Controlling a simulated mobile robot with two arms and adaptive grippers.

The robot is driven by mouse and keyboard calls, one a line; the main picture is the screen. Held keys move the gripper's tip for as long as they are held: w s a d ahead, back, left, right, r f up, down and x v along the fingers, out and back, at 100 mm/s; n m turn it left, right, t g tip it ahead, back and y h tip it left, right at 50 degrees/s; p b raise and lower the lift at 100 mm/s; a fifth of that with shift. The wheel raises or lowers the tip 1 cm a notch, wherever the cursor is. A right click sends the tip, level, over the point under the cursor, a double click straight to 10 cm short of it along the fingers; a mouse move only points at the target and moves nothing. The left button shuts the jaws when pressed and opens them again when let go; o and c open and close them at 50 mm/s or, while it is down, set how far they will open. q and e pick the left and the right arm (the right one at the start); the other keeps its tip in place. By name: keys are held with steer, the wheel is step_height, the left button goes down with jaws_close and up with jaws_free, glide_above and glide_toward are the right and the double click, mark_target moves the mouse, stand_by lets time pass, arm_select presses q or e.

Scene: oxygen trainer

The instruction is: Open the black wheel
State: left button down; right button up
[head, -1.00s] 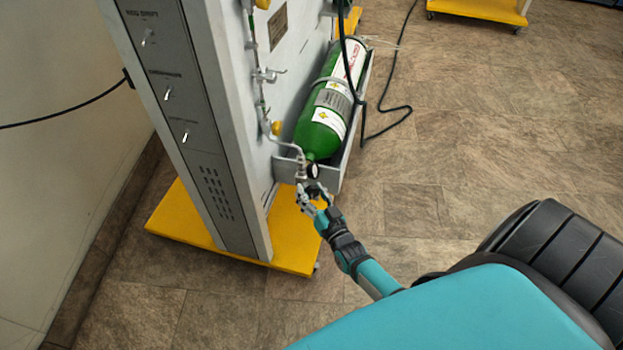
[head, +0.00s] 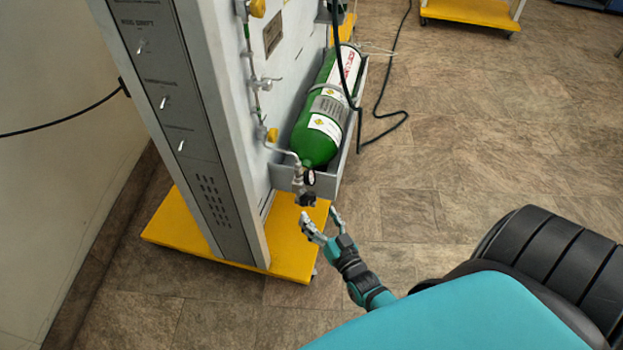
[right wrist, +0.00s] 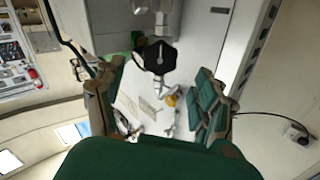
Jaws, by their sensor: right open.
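The black wheel (head: 306,200) is at the lower end of the green oxygen cylinder (head: 318,140), just below a small round gauge. In the right wrist view the black wheel (right wrist: 160,57) faces the camera, with a lobed rim, ahead of and between the fingers. My right gripper (head: 320,217) is open and empty, a little below and to the right of the wheel in the head view, with a gap between them. It also shows open in the right wrist view (right wrist: 157,95). My left gripper is in neither view.
The cylinder lies in a grey tray on the side of a tall panel (head: 190,120) with switches. The panel stands on a yellow base (head: 180,226). Thin pipes and yellow knobs (head: 272,135) run along its face. A black hose loops to the right.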

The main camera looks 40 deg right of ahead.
steer(key=s, duration=0.5)
steer(key=shift+a, duration=0.35)
steer(key=s+a+f+n+g+y, duration=0.2)
steer(key=s+a+f+g, duration=0.25)
steer(key=f, duration=0.35)
steer(key=s+a+f+n+g+y, duration=0.1)
steer(key=s+a+f+n+g, duration=0.25)
steer(key=f+g, duration=0.4)
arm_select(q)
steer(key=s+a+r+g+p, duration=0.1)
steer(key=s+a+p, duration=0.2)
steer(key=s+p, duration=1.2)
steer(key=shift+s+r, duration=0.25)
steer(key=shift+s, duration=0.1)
arm_select(e)
steer(key=s+f+g, duration=0.2)
steer(key=s, duration=1)
steer(key=s+f+n+g, duration=0.1)
steer(key=s+f+g, duration=0.1)
steer(key=s, duration=1)
steer(key=shift+d+g+h, duration=0.4)
